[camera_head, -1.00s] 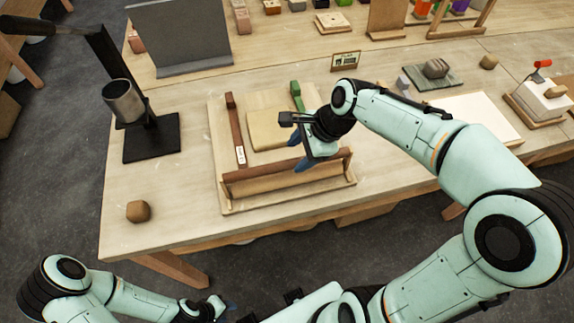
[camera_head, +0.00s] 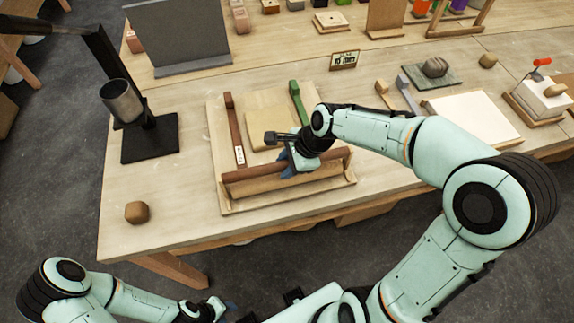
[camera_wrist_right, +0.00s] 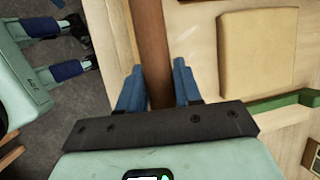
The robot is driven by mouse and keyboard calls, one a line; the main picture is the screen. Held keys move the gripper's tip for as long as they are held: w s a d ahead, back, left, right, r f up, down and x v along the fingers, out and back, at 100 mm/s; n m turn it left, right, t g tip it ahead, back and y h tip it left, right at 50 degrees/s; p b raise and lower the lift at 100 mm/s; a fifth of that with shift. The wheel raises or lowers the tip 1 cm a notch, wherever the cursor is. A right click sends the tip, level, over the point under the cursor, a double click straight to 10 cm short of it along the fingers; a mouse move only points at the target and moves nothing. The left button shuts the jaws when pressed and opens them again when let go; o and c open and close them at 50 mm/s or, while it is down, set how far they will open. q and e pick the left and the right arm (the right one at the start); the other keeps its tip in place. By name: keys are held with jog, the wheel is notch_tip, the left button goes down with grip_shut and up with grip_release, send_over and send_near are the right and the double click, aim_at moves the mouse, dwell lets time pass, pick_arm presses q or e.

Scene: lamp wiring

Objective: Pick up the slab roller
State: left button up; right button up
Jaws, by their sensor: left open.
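The slab roller (camera_head: 240,173) is a long reddish-brown rod. It lies across the front of a wooden board (camera_head: 240,207) in the head view. In the right wrist view the rod (camera_wrist_right: 150,45) runs up between my blue fingers. My right gripper (camera_head: 290,164) is lowered over the middle of the rod, with one finger on each side (camera_wrist_right: 160,88). The gaps beside the rod are very narrow, and I cannot tell whether the fingers press on it. My left gripper (camera_head: 226,306) is open and empty, low in front of the table.
A tan clay slab (camera_head: 265,120) lies behind the roller, between a brown strip (camera_head: 234,130) and a green strip (camera_head: 299,100). A clay lump (camera_head: 137,212) sits at the front left. A black stand with a grey cup (camera_head: 122,100) is at left. A white board (camera_head: 470,117) lies right.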

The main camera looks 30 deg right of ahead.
grip_shut()
jog(key=shift+r, duration=0.2)
